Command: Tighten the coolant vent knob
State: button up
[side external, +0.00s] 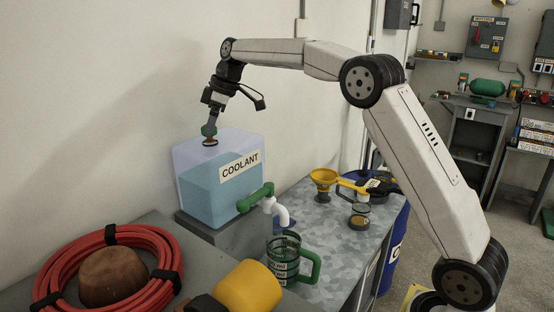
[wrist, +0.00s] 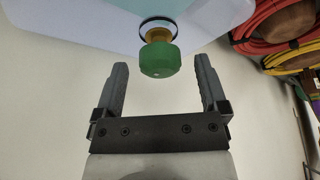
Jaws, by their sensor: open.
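The coolant vent knob is a green faceted cap (wrist: 159,60) on a brass-coloured stem with a dark ring under it. It stands on top of the translucent coolant tank (side external: 195,187), which is partly filled with blue liquid. In the side view the green knob (side external: 209,130) is just below my gripper (side external: 211,122). In the wrist view my gripper (wrist: 160,72) is open, with one finger on each side of the knob and visible gaps between. The fingers do not appear to touch the knob. The exact fingertip height is hard to tell in the side view.
A green-handled white tap (side external: 270,203) projects from the tank's front above a green-handled jug (side external: 288,262). A yellow funnel (side external: 323,180) stands on the bench. A coiled red hose (side external: 62,250) and a yellow cylinder (side external: 250,287) lie in front. A wall stands behind the tank.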

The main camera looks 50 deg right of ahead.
jog(key=shift+w+a+f, duration=0.1)
jog(key=shift+f, duration=0.2)
grip_shut()
jog(key=shift+m, duration=0.5)
